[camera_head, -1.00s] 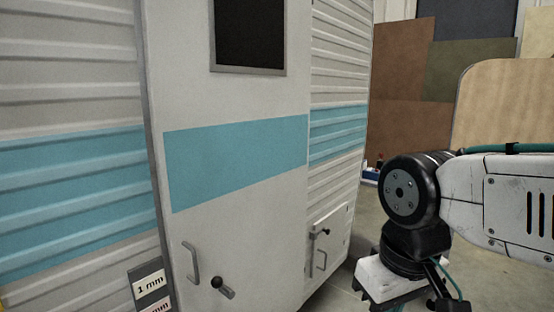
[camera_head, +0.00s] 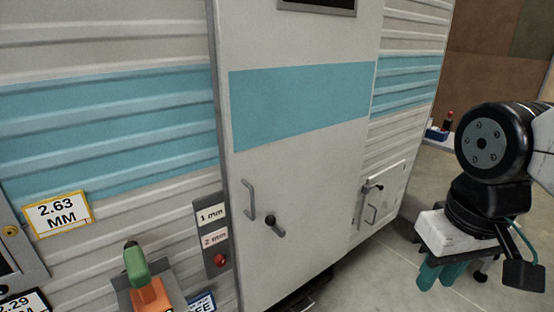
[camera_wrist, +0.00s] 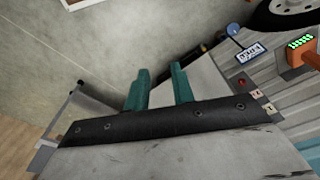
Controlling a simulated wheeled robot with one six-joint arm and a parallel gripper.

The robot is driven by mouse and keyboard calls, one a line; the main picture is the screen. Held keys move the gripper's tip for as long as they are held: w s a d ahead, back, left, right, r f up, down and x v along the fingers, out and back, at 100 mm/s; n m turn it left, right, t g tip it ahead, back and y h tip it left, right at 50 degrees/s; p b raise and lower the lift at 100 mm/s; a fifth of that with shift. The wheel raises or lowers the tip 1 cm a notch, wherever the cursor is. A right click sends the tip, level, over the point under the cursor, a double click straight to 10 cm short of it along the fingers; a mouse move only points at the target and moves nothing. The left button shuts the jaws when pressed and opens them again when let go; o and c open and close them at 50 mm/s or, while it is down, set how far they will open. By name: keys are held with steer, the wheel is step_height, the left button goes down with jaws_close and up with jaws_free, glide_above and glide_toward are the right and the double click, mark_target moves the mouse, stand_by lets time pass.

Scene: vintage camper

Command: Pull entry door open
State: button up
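The entry door (camera_head: 300,175) is a white panel with a light blue band and a dark window at its top, cut off by the frame. It sits shut in the camper's side in the head view. A grey pull handle (camera_head: 249,200) is on its lower left, with a dark-knobbed lever (camera_head: 274,225) just right of it. My gripper (camera_head: 437,272) hangs at the right, fingers down, apart from the door. In the wrist view its teal fingers (camera_wrist: 159,84) stand apart with nothing between them.
A small hatch (camera_head: 378,200) with its own handle is right of the door. A switch panel (camera_head: 214,240) and an orange and green device (camera_head: 146,280) are left of it. Grey floor (camera_head: 385,275) lies clear in front of the hatch. Brown panels (camera_head: 490,60) stand behind.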

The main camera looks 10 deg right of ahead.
step_height(320, 180, down, 3)
steer(key=w+a+n+g, duration=0.1)
steer(key=a+g, duration=0.1)
steer(key=n+t+y, duration=0.3)
steer(key=t+y, duration=0.3)
steer(key=t, duration=1.2)
glide_toward(253, 197)
steer(key=x, duration=1)
steer(key=shift+w, duration=0.3)
steer(key=shift+c, duration=0.4)
jaws_close()
